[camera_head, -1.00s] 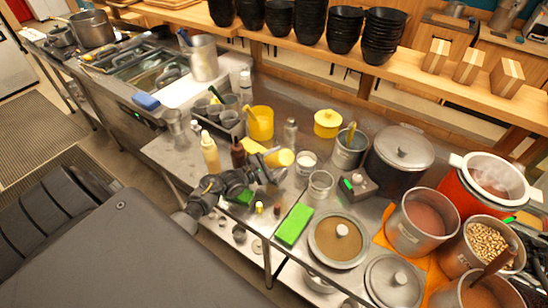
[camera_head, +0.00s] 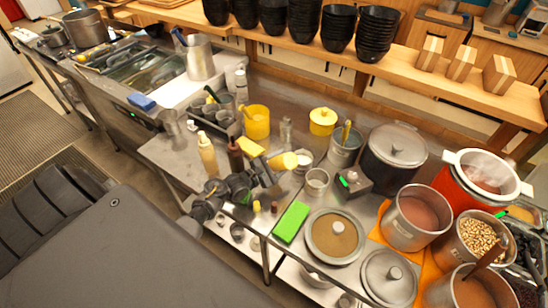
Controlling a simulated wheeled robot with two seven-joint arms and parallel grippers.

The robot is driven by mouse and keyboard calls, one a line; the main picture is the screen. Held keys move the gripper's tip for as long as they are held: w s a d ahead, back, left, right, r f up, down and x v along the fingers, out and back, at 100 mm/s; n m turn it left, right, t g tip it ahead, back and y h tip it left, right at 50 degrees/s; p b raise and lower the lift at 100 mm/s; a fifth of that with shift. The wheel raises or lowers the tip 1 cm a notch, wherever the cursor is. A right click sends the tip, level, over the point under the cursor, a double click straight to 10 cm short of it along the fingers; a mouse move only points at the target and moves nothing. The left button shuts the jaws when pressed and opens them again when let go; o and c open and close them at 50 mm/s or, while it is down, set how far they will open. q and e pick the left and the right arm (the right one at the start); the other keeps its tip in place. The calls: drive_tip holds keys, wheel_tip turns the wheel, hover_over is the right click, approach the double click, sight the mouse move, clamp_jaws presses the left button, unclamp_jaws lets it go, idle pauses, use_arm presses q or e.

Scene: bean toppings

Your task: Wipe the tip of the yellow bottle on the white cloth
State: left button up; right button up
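My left gripper (camera_head: 264,174) is above the front of the steel counter. It appears shut on a yellow bottle (camera_head: 283,161), which is tilted almost level with its pale end to the right. The fingers are small and partly hidden. The bottle's end is close to a small cup with white contents (camera_head: 304,158); I cannot tell whether they touch. A flat yellow piece (camera_head: 250,148) lies behind the gripper. I cannot make out a white cloth clearly. My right gripper is not in view.
A cream bottle (camera_head: 208,157) and a dark brown bottle (camera_head: 235,155) stand left of the gripper. A green block (camera_head: 291,222) lies at the front edge.

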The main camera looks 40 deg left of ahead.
sight(280, 156)
use_arm(q)
drive_tip(key=shift+d, duration=1.05)
drive_tip(key=shift+r, duration=3.05)
drive_tip(key=shift+r, duration=0.1)
